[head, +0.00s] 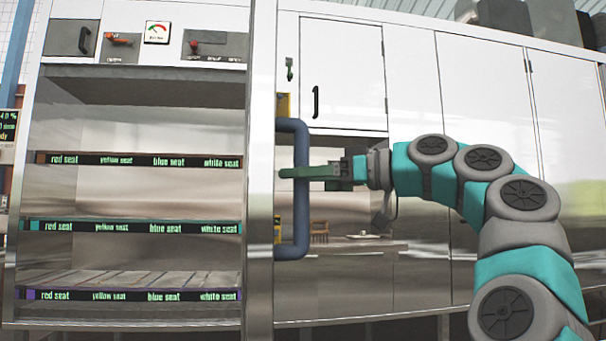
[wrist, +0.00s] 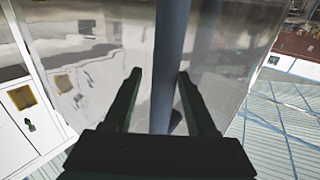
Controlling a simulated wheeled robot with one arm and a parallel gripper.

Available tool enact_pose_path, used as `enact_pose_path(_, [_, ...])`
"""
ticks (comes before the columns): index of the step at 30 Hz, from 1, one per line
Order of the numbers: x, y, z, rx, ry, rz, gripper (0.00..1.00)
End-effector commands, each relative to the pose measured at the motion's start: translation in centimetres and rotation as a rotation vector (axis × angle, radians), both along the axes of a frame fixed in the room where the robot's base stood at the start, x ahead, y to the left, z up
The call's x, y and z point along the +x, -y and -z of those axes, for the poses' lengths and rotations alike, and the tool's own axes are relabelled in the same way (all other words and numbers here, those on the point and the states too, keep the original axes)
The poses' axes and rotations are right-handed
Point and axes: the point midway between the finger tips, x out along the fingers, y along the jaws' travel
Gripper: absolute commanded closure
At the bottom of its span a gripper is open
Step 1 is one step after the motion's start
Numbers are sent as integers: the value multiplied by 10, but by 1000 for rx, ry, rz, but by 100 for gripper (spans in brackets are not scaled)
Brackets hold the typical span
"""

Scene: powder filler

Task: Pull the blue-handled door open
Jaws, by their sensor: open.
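The blue handle (head: 302,190) is an upright D-shaped bar on the steel door (head: 260,190), near the middle of the head view. The door shows as a narrow upright strip there, so I cannot tell how far it stands open. My gripper (head: 291,172) reaches in from the right at about the handle's mid-height. In the wrist view the handle's bar (wrist: 170,60) runs between the two open fingers of my gripper (wrist: 158,78), with gaps visible on both sides. The door's shiny face lies behind the bar.
Left of the door is an open bay with shelves (head: 140,159) labelled for red, yellow, blue and white seats. Above it are a gauge (head: 157,32) and red-handled controls (head: 120,40). White cabinet panels (head: 410,75) with a black handle (head: 316,102) stand to the right.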

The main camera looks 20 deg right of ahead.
Motion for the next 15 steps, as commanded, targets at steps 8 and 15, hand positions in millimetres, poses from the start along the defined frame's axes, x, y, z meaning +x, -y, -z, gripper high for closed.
enact_pose_path(8, [-2, 0, -1, 0, 3, -2, 36])
enact_pose_path(15, [-11, 9, -3, 1, 5, -2, 36])
